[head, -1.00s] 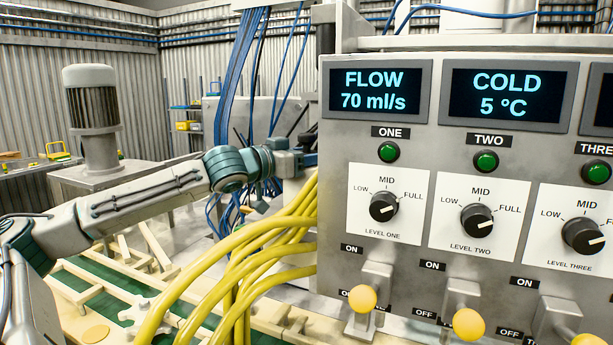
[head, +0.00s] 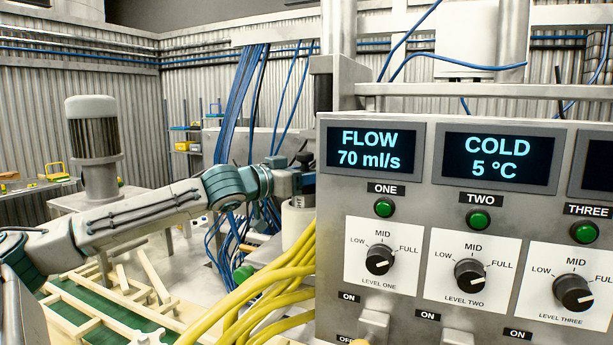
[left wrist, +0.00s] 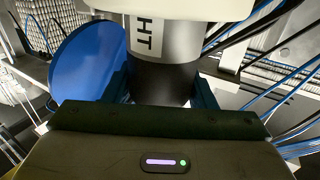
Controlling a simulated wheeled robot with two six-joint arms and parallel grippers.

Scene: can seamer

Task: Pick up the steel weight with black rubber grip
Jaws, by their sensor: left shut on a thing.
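The steel weight (left wrist: 165,40) shows in the left wrist view as an upright silver cylinder with a white label ending in "HT". Its black rubber grip (left wrist: 160,85) forms the dark band below the label. My left gripper (left wrist: 163,92) is shut on this black grip, with a blue finger on each side. In the head view my left gripper (head: 303,165) is partly hidden behind the control panel's left edge. My right gripper is in neither view.
The control panel (head: 400,205) with displays and knobs fills the right, close to my left wrist. Yellow hoses (head: 265,290) and blue cables (head: 235,110) run beside the arm. A blue disc (left wrist: 88,62) is left of the weight. A motor (head: 95,140) stands at left.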

